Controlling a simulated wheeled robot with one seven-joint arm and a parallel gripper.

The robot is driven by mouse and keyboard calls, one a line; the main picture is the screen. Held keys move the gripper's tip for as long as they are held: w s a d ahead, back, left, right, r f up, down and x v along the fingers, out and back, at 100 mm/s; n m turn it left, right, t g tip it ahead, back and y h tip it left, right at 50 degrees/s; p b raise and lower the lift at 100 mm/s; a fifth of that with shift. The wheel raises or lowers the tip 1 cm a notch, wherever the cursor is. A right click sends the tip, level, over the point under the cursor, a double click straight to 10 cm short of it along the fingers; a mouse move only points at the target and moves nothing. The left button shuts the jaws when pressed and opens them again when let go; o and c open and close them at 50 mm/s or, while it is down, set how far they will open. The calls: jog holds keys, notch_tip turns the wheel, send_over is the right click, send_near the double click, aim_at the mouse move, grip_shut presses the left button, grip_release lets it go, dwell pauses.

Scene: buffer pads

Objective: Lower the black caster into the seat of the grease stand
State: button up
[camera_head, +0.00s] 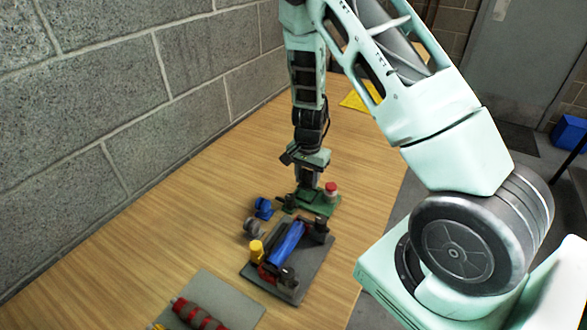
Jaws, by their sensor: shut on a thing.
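My gripper (304,187) points straight down over a green base (325,208) that looks like the grease stand. A small white, red-capped pot (331,189) stands on this base, just right of the gripper. The fingers are shut on a dark thing, which I take to be the black caster. It is small and mostly lost against the dark fingers. The seat is hidden by the gripper, so I cannot tell whether the caster touches it.
A blue caster-like part (263,208) and a grey one (253,227) lie left of the stand. A grey plate (222,290) holds a red roller (200,314). The wall bounds the left.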

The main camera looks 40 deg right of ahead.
aim_at(306, 186)
jog(key=shift+f+b, duration=0.5)
jog(key=shift+f, duration=0.2)
jog(key=shift+f+b, duration=0.85)
jog(key=shift+f, duration=0.25)
dwell(0.7)
jog(key=o, duration=1.1)
notch_tip(306, 186, up, 18)
jog(key=shift+f+p, duration=0.25)
jog(key=shift+p, duration=0.3)
